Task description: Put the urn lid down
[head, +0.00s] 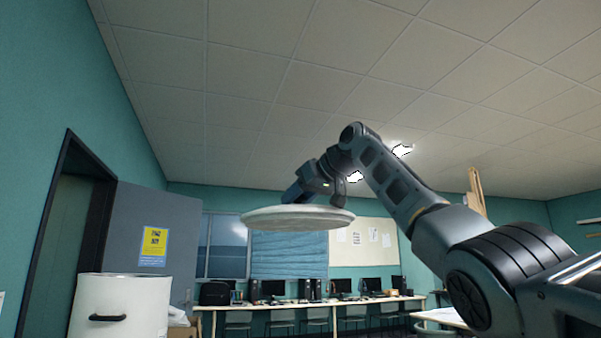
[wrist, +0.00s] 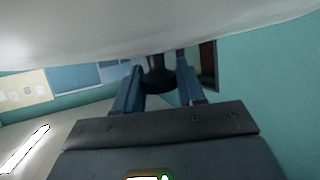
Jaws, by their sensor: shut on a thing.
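The urn lid (head: 297,219) is a wide, round, pale disc, held roughly level in the air in the middle of the head view. My gripper (head: 291,194) is above its upper side. In the wrist view the lid's pale surface (wrist: 120,35) fills the top. There my gripper (wrist: 158,82) is shut on the lid's dark knob (wrist: 156,78), which sits between the two blue fingers. The white urn (head: 120,305) with a black side handle stands at the lower left of the head view, left of the lid and apart from it. Its lower part is out of frame.
A long table (head: 330,302) with computers and chairs runs along the back wall. An open grey door (head: 158,225) with a yellow poster stands behind the urn. A box (head: 181,331) is partly visible beside the urn. The air between lid and urn looks clear.

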